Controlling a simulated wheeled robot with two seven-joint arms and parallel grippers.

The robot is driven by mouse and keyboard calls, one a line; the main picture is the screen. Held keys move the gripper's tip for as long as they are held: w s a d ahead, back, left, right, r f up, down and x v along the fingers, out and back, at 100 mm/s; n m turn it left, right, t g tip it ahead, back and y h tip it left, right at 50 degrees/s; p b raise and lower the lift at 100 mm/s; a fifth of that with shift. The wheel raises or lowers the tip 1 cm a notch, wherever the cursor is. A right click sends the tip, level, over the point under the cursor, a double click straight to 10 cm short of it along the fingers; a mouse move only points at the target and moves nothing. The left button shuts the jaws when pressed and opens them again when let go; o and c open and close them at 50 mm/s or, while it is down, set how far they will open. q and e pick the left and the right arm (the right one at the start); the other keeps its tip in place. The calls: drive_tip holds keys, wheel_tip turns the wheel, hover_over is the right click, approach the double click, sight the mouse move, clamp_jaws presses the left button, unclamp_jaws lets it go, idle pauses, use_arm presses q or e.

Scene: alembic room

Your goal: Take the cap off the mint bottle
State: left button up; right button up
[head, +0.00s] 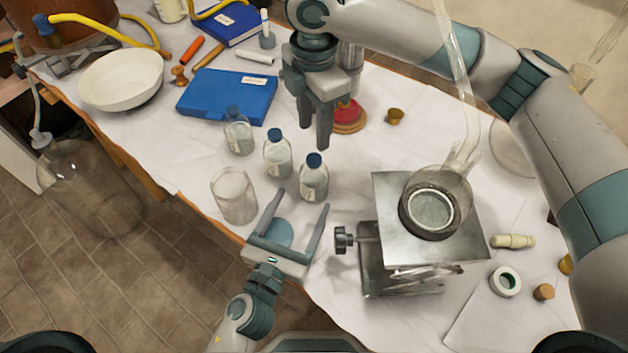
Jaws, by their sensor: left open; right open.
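Three clear bottles with blue caps stand in a slanting row: a far bottle (238,137), a middle bottle (277,158) and a near bottle (313,183). All three caps are on. I cannot tell which one is the mint bottle, as any labels are too small to read. My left gripper (303,199) is open and empty, its fingertips at the near bottle's base; I cannot tell whether they touch it. My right gripper (314,137) is open and empty, fingers pointing down, beyond the near bottle's cap (314,160).
An empty glass beaker (234,197) stands left of my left gripper, near the table edge. A metal lab jack (385,215) bearing a round heater and glassware stands to the right. Blue cases (227,95) and a white bowl (121,80) lie at the back left.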

sight(309, 189)
use_arm(q)
drive_tip(key=shift+x, duration=3.3)
drive_tip(key=shift+c, duration=0.3)
